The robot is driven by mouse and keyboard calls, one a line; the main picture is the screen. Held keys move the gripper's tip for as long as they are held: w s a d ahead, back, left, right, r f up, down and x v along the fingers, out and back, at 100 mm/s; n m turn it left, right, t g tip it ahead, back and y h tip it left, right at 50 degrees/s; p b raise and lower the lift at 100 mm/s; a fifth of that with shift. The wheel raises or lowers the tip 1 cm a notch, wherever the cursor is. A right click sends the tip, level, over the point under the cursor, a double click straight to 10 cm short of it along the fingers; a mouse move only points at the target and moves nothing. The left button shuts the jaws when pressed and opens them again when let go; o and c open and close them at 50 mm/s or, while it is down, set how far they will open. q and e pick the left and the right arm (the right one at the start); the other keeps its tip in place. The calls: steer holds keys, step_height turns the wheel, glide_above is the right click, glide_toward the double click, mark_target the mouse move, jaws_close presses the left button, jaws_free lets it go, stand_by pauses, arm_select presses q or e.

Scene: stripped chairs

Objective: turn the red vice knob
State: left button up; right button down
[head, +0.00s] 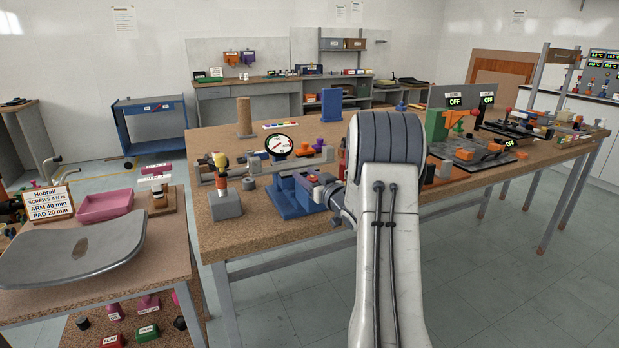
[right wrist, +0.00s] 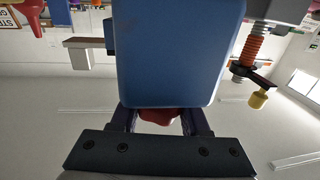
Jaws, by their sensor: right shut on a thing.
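The blue vice (head: 290,198) stands near the front edge of the long cork-topped bench. In the right wrist view its blue body (right wrist: 180,50) fills the middle, close ahead of my fingers. The red knob (right wrist: 158,117) shows only as a small red part below the blue body. My right gripper (right wrist: 157,122) has a dark finger on each side of the knob and is shut on it. In the head view my right gripper (head: 325,190) is at the right side of the vice, partly hidden by my pale arm. My left gripper is not in view.
A round dial (head: 279,144) stands behind the vice. A grey block with a post and yellow part (head: 225,200) stands to its left. A side table with a grey chair shell (head: 75,250) is at left.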

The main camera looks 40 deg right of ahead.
steer(key=n+y+p, duration=0.1)
steer(key=y, duration=0.1)
steer(key=n+y, duration=0.1)
steer(key=y, duration=0.1)
steer(key=n+y+p, duration=0.1)
steer(key=shift+a+r+n+y+p, duration=0.25)
steer(key=shift+a+n+y+p, duration=0.05)
steer(key=shift+a+n+y, duration=0.1)
steer(key=n+g+y, duration=0.1)
steer(key=y, duration=0.1)
steer(key=n+y+p, duration=0.1)
steer(key=shift+s+a+n+g+y+p, duration=0.1)
steer(key=shift+a+n+g+y+p, duration=0.2)
steer(key=shift+a+g+y, duration=0.1)
steer(key=n+g+y, duration=0.2)
steer(key=y, duration=0.1)
steer(key=shift+s+a+f+n+y, duration=0.15)
steer(key=shift+a+f+n+y, duration=0.05)
steer(key=shift+a+n+y, duration=0.15)
steer(key=n+g+y, duration=0.3)
steer(key=shift+s+a+r+g, duration=0.1)
steer(key=shift+s+a+g, duration=0.2)
steer(key=shift+a, duration=0.1)
steer(key=shift+r+g+y, duration=0.15)
steer(key=shift+g+y, duration=0.1)
steer(key=shift+g, duration=0.05)
steer(key=c, duration=0.7)
jaws_free()
steer(key=o, duration=0.3)
